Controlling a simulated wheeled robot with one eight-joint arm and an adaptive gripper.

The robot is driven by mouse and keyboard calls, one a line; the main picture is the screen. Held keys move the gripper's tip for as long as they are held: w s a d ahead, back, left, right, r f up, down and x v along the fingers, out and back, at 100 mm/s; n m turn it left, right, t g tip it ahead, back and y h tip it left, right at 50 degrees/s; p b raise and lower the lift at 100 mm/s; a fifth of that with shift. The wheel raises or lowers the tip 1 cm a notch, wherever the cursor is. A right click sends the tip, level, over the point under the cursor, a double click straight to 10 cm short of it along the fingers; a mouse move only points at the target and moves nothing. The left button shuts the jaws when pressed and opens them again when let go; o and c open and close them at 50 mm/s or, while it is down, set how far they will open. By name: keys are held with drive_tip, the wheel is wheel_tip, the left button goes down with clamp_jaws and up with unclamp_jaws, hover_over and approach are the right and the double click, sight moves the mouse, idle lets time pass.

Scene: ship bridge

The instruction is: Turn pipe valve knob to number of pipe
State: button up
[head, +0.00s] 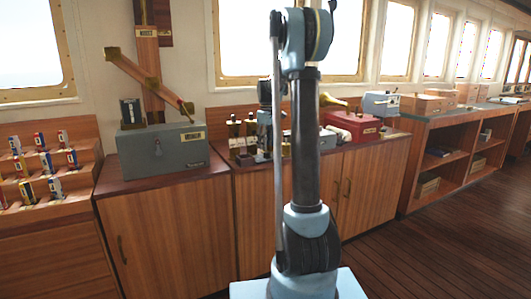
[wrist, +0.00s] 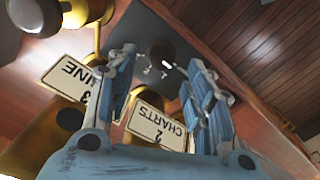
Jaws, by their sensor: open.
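In the wrist view, a dark round knob (wrist: 160,54) with a white mark sits on a grey plate with small white figures, too small to read surely. My gripper (wrist: 163,58) is open; its two blue fingers stand on either side of the knob in the picture, and I cannot tell whether they touch it. Brass pipe parts carry white labels: one reads "CHARTS 2" (wrist: 158,126), the other ends in "NINE" with a 3 (wrist: 75,75), partly hidden by the left finger. In the head view, brass pipes (head: 235,127) stand on the middle cabinet, partly behind my arm.
A grey box (head: 165,146) with a lever stands on the left cabinet. A red box (head: 352,125) sits right of my arm on the same counter as the pipes. The wooden floor at right is clear.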

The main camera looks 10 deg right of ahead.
sight(266, 152)
drive_tip(key=shift+f, duration=1.95)
drive_tip(key=c, duration=1.1)
